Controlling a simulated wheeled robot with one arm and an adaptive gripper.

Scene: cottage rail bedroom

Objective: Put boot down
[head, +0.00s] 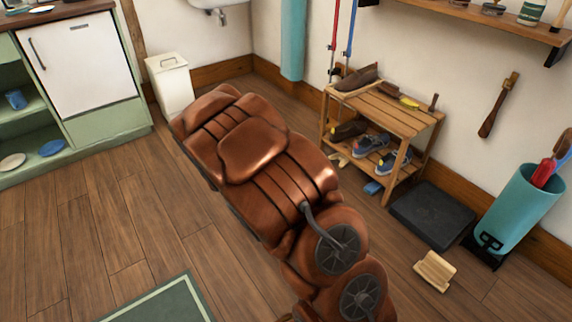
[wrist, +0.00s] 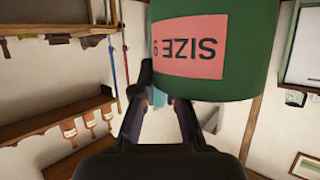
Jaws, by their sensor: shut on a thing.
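A green object (wrist: 262,70) with a pink label reading "SIZE 6" upside down fills the top right of the wrist view. It looks like a rubber boot's shaft; the rest is cut off by the frame. My gripper (wrist: 163,104) is shut on it, with its fingertips partly hidden by it. The head view does not show the gripper or the green object. In the head view a black tray (head: 432,215) lies bare on the floor, right of a wooden rack (head: 385,112) that holds shoes.
A teal bin (head: 515,215) holding long-handled things stands right of the tray. A small wooden block (head: 434,271) lies on the floor before it. A white bin (head: 170,85) and a green cabinet (head: 105,125) are at the left. Floor between cabinet and my arm is clear.

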